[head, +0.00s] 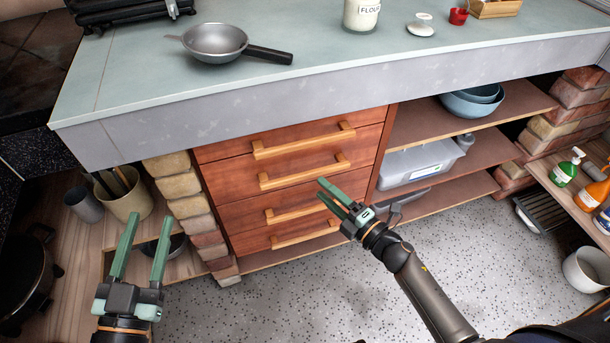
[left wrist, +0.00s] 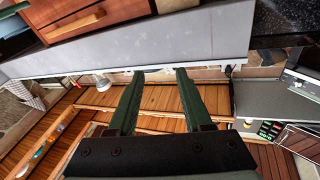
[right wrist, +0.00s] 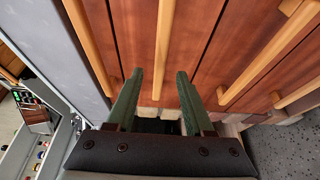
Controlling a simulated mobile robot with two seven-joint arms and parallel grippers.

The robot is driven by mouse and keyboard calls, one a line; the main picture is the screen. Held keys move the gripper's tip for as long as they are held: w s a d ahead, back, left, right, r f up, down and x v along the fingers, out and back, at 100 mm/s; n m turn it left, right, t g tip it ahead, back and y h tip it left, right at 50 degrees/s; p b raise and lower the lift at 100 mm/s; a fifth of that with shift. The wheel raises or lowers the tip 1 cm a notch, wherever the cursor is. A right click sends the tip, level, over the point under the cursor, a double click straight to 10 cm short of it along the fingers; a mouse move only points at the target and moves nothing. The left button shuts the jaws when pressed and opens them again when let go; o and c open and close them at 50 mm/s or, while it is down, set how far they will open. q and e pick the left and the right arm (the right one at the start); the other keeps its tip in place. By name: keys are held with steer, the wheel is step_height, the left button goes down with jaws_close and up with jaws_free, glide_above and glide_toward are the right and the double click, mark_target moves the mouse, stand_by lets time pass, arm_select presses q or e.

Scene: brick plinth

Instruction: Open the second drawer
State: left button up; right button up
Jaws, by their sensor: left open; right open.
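The wooden drawer stack shows under the counter in the head view, all fronts flush and shut. The second drawer (head: 230,188) from the top has a light wooden bar handle (head: 303,173). My right gripper (head: 321,190) is open and empty in front of the stack, just below that handle in the head view. In the right wrist view the second handle (right wrist: 163,45) runs between the open fingertips (right wrist: 160,75); contact cannot be told. My left gripper (head: 143,218) is open and empty at the lower left, away from the drawers.
The counter (head: 330,45) above holds a pan (head: 215,42) and a flour jar (head: 361,14). Open shelves right of the drawers hold blue bowls (head: 472,101) and a plastic box (head: 420,162). A utensil pot (head: 125,195) stands left. The speckled floor (head: 280,290) in front is clear.

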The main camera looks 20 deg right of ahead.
mark_target(308, 177)
steer(key=b+x, duration=0.1)
steer(key=x, duration=0.5)
arm_select(q)
step_height(308, 177, up, 6)
steer(key=s+m+t+h, duration=0.1)
steer(key=m+t+h, duration=0.1)
steer(key=shift+s+d+r, duration=0.25)
steer(key=shift+s, duration=0.05)
arm_select(e)
steer(key=shift+w+a, duration=0.25)
steer(key=shift+w, duration=0.35)
steer(key=shift+c, duration=0.2)
jaws_close()
